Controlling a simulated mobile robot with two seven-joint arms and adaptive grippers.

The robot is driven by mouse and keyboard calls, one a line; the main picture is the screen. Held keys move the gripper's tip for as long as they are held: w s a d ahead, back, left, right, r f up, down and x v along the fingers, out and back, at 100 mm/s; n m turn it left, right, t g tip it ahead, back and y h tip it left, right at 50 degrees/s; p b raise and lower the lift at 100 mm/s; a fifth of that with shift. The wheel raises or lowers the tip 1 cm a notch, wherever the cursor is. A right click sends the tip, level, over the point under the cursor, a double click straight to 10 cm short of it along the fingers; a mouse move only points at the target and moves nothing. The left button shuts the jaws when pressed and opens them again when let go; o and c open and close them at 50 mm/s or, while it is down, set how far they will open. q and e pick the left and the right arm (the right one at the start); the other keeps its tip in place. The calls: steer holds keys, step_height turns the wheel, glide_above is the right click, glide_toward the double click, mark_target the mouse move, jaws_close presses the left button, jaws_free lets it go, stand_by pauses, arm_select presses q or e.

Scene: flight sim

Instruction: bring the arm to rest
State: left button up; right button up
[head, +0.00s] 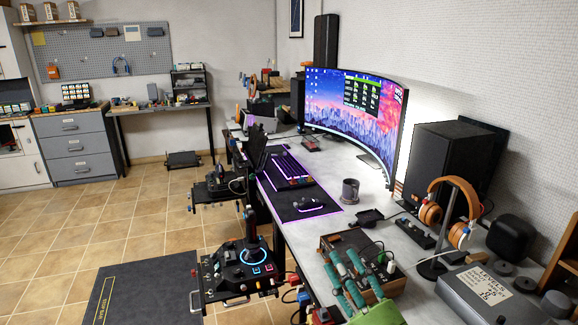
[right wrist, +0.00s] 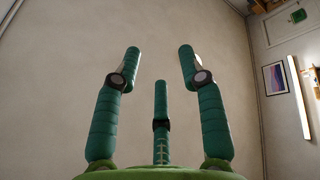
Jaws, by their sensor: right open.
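My right gripper (head: 341,267) shows at the bottom of the head view, right of centre. Its green fingers are spread and it holds nothing. My left gripper is not in view.
The desk (head: 335,165) carries a curved monitor (head: 355,110), keyboard (head: 285,168), mug (head: 350,190), headphones on a stand (head: 450,205) and a grey box (head: 490,295). A joystick panel (head: 245,260) stands at its left edge. The tiled floor (head: 130,215) is open at left.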

steer(key=s+d+f+m+g+h, duration=0.35)
steer(key=d+f+m+h, duration=0.3)
steer(key=f, duration=0.25)
steer(key=s+d+f+m+g+h, duration=0.2)
steer(key=d+f+m+g+h, duration=0.3)
steer(key=f+m, duration=0.4)
steer(key=s+a+f+g+y, duration=0.1)
steer(key=s+f+g, duration=0.4)
steer(key=s, duration=0.4)
steer(key=s+f+g, duration=0.3)
steer(key=s+f, duration=0.4)
steer(key=s, duration=0.2)
steer(key=s+f+g, duration=0.1)
steer(key=s+f, duration=0.1)
steer(key=f, duration=1.1)
steer(key=s+f+g, duration=0.1)
steer(key=s+f, duration=0.1)
steer(key=f, duration=1.1)
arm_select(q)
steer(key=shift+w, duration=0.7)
arm_select(e)
steer(key=s+d+f, duration=0.2)
steer(key=s+f, duration=0.9)
steer(key=s, duration=0.3)
steer(key=shift+s+d+f+g, duration=0.15)
steer(key=shift+d+g, duration=0.1)
steer(key=shift+g, duration=0.2)
